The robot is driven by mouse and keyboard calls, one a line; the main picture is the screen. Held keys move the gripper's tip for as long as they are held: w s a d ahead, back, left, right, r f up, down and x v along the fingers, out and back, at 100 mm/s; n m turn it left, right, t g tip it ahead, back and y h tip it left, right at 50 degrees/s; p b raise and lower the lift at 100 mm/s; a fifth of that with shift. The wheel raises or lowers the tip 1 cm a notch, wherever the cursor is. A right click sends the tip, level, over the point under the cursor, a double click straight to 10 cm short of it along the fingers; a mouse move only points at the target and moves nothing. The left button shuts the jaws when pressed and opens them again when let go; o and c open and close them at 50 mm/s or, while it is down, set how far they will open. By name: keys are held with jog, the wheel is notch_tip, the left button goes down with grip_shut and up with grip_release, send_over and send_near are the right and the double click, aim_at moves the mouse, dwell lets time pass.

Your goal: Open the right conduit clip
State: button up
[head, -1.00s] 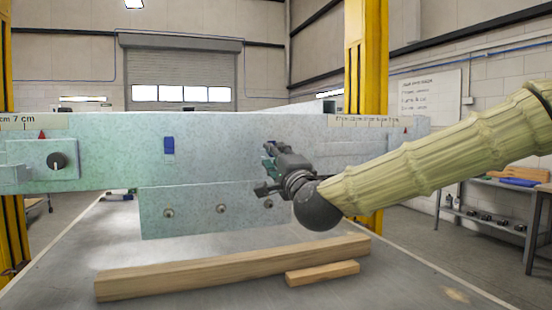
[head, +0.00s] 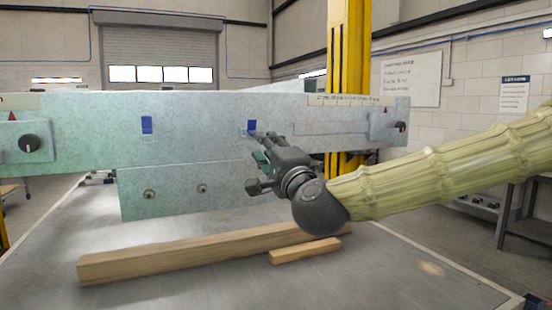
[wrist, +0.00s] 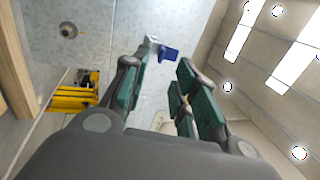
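The right conduit clip (head: 252,127) is a small blue piece on the face of the pale green-grey frame beam (head: 200,130). A similar blue left clip (head: 147,125) sits further left on the beam. My gripper (head: 261,145) is just below and slightly right of the right clip in the head view. In the wrist view a blue clip (wrist: 168,54) stands out from the beam, just beyond and between the teal-padded fingertips (wrist: 164,66). The fingers are apart with nothing between their pads. I cannot tell whether a fingertip touches the clip.
A lower plate (head: 170,192) with round bolts hangs below the beam. A long timber (head: 180,255) and a short block (head: 304,251) lie on the grey table below. Dark knobs (head: 30,143) sit near the beam's ends. A yellow post (head: 349,60) stands behind.

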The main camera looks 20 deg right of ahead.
jog(key=shift+v, duration=2.4)
jog(key=shift+d, duration=0.1)
